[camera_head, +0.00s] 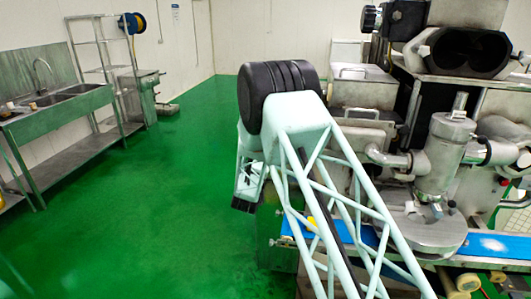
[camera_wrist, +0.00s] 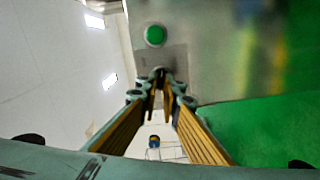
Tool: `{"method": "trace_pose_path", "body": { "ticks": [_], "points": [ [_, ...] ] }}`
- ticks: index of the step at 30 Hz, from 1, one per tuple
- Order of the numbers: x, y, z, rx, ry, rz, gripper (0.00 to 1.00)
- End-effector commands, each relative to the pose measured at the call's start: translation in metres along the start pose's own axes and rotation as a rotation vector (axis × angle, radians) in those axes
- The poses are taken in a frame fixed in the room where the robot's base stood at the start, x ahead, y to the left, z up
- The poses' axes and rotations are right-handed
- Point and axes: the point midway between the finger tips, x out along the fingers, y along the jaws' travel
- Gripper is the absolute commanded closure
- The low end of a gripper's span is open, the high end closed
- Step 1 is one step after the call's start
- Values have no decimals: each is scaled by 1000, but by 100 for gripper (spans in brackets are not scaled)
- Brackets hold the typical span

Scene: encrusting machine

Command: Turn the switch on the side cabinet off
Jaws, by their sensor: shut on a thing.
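In the wrist view, the grey metal face of the side cabinet (camera_wrist: 208,62) fills the upper middle. A round green button (camera_wrist: 155,36) sits on it. Just below the button, the fingertips of my gripper (camera_wrist: 160,84) come together at the switch (camera_wrist: 158,71). Only a small part of the switch shows, and its turn position cannot be made out. My gripper is shut on it. In the head view, my arm covers the switch and the fingertips.
The encrusting machine (camera_head: 440,165) with its blue belt (camera_head: 490,246) stands at the right in the head view. A steel sink bench (camera_head: 60,118) and a rack (camera_head: 95,68) stand at the left. The green floor (camera_head: 150,220) between is clear.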

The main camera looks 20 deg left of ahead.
Motion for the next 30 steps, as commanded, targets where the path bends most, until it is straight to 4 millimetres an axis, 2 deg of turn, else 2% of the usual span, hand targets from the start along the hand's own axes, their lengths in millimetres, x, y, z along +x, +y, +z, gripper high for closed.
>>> {"method": "trace_pose_path", "body": {
  "ticks": [30],
  "points": [
    [0, -5, 2, -801, 1, 0, 100]
  ]
}}
